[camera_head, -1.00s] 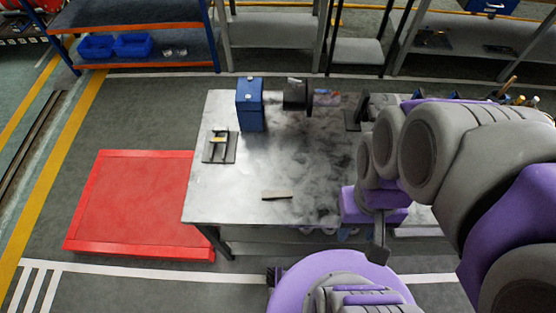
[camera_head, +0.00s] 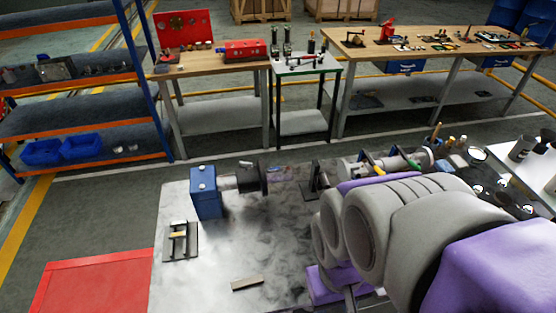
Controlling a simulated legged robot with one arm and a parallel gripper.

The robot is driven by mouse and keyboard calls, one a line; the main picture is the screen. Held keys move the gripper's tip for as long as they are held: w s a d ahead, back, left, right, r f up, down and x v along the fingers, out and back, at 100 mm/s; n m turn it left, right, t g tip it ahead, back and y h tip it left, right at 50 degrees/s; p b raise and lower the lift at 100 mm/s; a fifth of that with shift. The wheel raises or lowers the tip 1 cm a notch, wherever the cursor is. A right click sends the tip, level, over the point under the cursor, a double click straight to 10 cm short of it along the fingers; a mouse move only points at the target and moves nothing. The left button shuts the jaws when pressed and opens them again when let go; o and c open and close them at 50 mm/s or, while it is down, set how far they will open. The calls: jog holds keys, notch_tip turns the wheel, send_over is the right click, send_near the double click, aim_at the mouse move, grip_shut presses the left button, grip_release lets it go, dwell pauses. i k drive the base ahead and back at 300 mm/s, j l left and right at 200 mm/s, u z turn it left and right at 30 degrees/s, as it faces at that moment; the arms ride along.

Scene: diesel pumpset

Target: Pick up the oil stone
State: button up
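A small flat grey-brown bar (camera_head: 247,283), which looks like the oil stone, lies on the metal worktable (camera_head: 170,215) near its front part. Nothing touches it. My gripper (camera_head: 350,300) is at the bottom edge of the picture, to the right of the bar and apart from it. Only a dark finger part below the purple wrist shows. The fingertips are cut off by the frame, so I cannot tell if it is open or shut.
A dark plate with a small fixture (camera_head: 180,240) and a blue box-shaped unit (camera_head: 205,192) joined to a dark shaft assembly stand on the table's left and back. A red platform (camera_head: 95,288) lies left. The table around the bar is clear.

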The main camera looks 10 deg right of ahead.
aim_at(239, 284)
jog(key=k+j, duration=0.7)
